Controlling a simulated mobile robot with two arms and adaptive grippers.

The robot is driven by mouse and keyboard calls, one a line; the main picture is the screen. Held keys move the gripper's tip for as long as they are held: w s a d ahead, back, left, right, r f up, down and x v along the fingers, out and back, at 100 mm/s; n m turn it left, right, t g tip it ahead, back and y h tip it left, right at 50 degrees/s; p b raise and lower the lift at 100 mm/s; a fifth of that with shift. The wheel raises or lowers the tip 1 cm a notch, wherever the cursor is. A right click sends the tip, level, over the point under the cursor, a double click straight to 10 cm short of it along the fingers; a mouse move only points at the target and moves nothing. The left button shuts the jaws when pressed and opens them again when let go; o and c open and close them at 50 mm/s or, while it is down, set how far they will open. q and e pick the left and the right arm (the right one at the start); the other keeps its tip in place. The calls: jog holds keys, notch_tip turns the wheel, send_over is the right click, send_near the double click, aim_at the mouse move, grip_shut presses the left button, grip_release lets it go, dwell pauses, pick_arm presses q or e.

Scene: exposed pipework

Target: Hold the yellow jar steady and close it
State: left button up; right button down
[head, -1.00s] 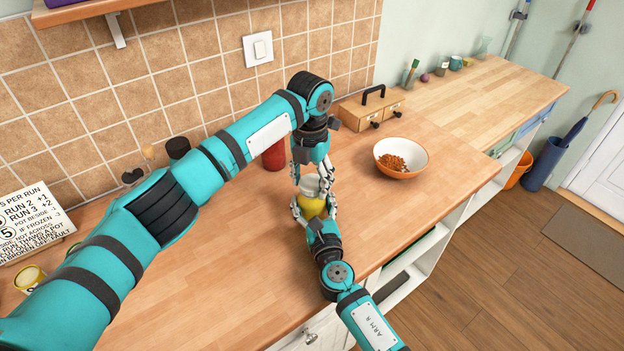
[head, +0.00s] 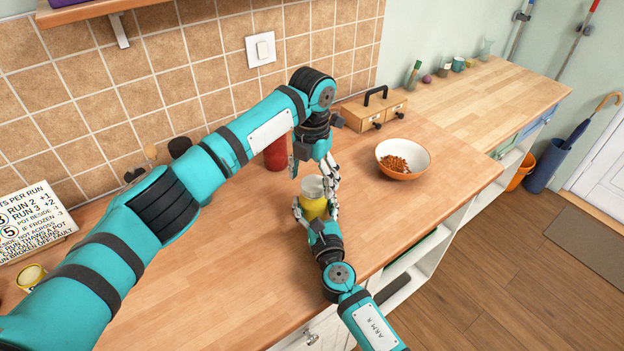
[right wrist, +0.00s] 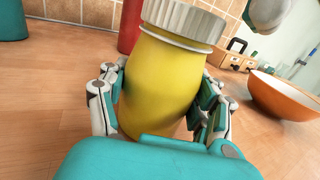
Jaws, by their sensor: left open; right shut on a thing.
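The yellow jar (head: 313,209) stands upright on the wooden counter, with its pale ribbed lid (head: 312,187) on top. In the right wrist view the jar (right wrist: 160,85) fills the middle, and the lid (right wrist: 184,22) sits on its mouth. I cannot tell how tight the lid is. My right gripper (head: 314,208) is shut on the jar's body, with fingers on both sides. My left gripper (head: 312,179) is open just above and around the lid, its fingers spread apart. Part of it shows at the top right of the right wrist view.
A red canister (head: 275,155) stands behind the jar, near the tiled wall. An orange and white bowl (head: 402,158) of brown pieces is to the right. A wooden drawer box (head: 372,113) is behind the bowl.

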pick_arm(q)
notch_tip(320, 180, up, 4)
jog(key=shift+f, duration=0.15)
dwell(0.3)
